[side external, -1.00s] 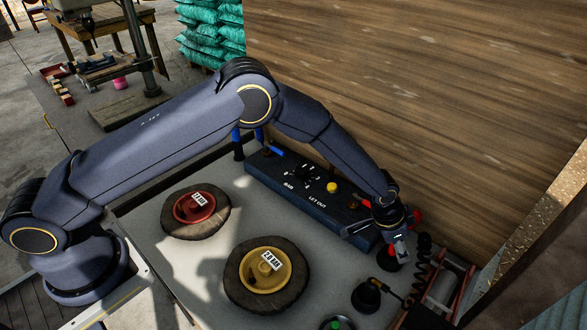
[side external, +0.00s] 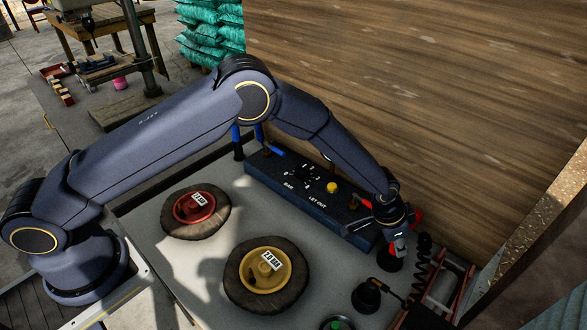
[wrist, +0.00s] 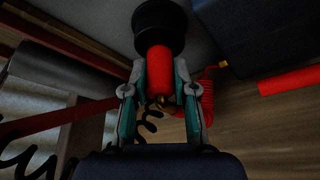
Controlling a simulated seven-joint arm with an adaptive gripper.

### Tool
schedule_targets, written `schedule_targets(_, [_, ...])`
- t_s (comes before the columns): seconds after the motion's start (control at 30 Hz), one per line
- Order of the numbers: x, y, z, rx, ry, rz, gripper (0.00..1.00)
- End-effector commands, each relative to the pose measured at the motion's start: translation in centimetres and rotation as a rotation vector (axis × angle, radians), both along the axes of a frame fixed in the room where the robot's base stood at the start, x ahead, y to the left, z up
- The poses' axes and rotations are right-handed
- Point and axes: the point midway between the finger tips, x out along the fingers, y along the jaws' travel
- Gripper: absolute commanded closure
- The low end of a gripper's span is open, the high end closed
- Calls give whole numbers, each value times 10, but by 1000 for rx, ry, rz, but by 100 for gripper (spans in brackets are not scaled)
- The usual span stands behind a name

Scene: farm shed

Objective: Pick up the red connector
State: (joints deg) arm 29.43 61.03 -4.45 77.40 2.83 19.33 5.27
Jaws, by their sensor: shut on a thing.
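The red connector (wrist: 159,70) is a short red cylinder in the middle of the wrist view. Its far end meets a round black stand (wrist: 158,27), which also shows in the side view (side external: 388,266) on the bench top. My gripper (wrist: 160,82) has a finger on each side of the connector and is shut on it. In the side view my gripper (side external: 399,243) is just above the black stand and hides most of the connector. I cannot tell whether the connector is clear of its stand.
A dark control box (side external: 300,190) with a yellow button lies behind, against the wooden wall (side external: 420,90). A black coiled hose (side external: 421,262) hangs close to the right. A second black stand (side external: 368,297) is in front. Red and yellow wheels (side external: 267,275) lie left.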

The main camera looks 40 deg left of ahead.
Motion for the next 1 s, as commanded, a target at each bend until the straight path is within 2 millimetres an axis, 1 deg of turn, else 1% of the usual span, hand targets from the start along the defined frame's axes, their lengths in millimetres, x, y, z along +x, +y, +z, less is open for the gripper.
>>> schedule_targets(0.17, [1,-1,25,-3,-4,0,100])
schedule_targets(0.27, [-11,6,42,-2,-2,0,100])
schedule_targets(0.47, [-46,25,90,-2,-5,-1,100])
schedule_targets(0.5, [-57,30,94,-1,-2,-1,100])
schedule_targets(0.6, [-80,43,104,-1,-2,0,100])
schedule_targets(0.73, [-102,55,115,-1,-2,0,100])
schedule_targets(0.9, [-119,64,123,-1,-1,0,100])
schedule_targets(1.0, [-123,66,125,-1,-2,0,100])
